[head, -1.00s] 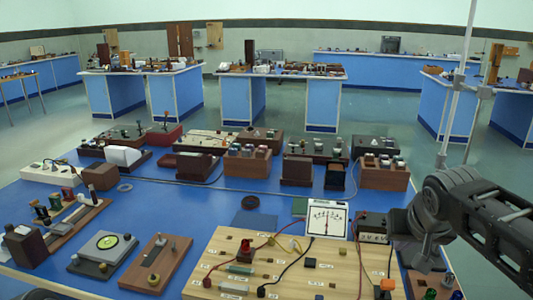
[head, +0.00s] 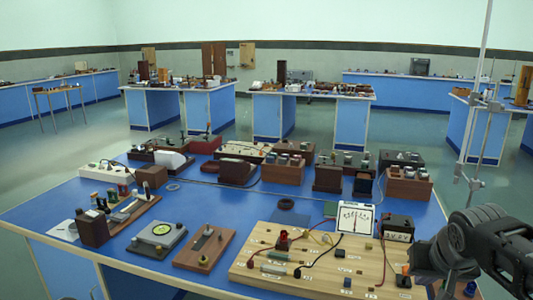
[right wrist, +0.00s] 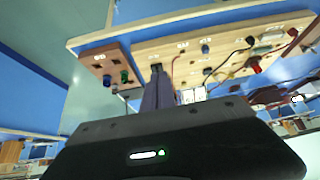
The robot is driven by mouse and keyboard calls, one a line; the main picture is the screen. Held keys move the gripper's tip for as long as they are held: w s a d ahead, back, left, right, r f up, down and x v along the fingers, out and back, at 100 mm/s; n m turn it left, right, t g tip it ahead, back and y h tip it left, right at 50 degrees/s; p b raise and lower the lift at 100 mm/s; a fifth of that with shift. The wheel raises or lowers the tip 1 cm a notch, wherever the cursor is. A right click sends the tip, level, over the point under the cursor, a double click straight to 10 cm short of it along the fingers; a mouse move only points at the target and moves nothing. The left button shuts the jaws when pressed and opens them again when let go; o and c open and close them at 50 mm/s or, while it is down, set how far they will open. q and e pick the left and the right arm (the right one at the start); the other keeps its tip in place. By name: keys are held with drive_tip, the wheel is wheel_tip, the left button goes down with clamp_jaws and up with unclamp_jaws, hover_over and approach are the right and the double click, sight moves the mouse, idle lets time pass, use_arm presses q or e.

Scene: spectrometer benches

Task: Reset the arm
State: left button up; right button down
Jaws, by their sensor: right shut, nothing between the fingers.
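My right arm comes in from the right edge of the head view, and its dark gripper (head: 440,272) is by the right end of the wooden circuit board (head: 325,268). In the right wrist view the narrow fingers of my right gripper (right wrist: 157,72) are together with nothing between them. They overlap the near edge of the board in that picture; I cannot tell how far apart they are. My left gripper shows in neither view.
The blue bench (head: 120,215) holds a white-faced meter (head: 356,218), a key on a brown base (head: 204,247), wooden resistance boxes (head: 283,173) and other instruments. A metal stand (head: 483,110) rises behind my right arm. Other blue benches stand behind, with open floor between.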

drive_tip(key=a+f+n+g+y+p, duration=0.1)
drive_tip(key=a+f+y, duration=0.1)
drive_tip(key=a+f, duration=0.55)
drive_tip(key=a+f+g+y, duration=0.1)
drive_tip(key=a+f, duration=0.3)
drive_tip(key=f, duration=0.7)
drive_tip(key=a+f+n+g+y+p, duration=0.1)
drive_tip(key=a+f+y, duration=0.1)
drive_tip(key=a+f, duration=0.6)
drive_tip(key=s+a+f+g, duration=0.1)
drive_tip(key=s+a+f, duration=0.2)
drive_tip(key=s+f, duration=0.6)
drive_tip(key=s+a+f+g+y+p, duration=0.1)
drive_tip(key=s+a+f, duration=0.3)
drive_tip(key=s+f, duration=0.5)
drive_tip(key=shift+s+g, duration=0.3)
drive_tip(key=shift+s, duration=0.7)
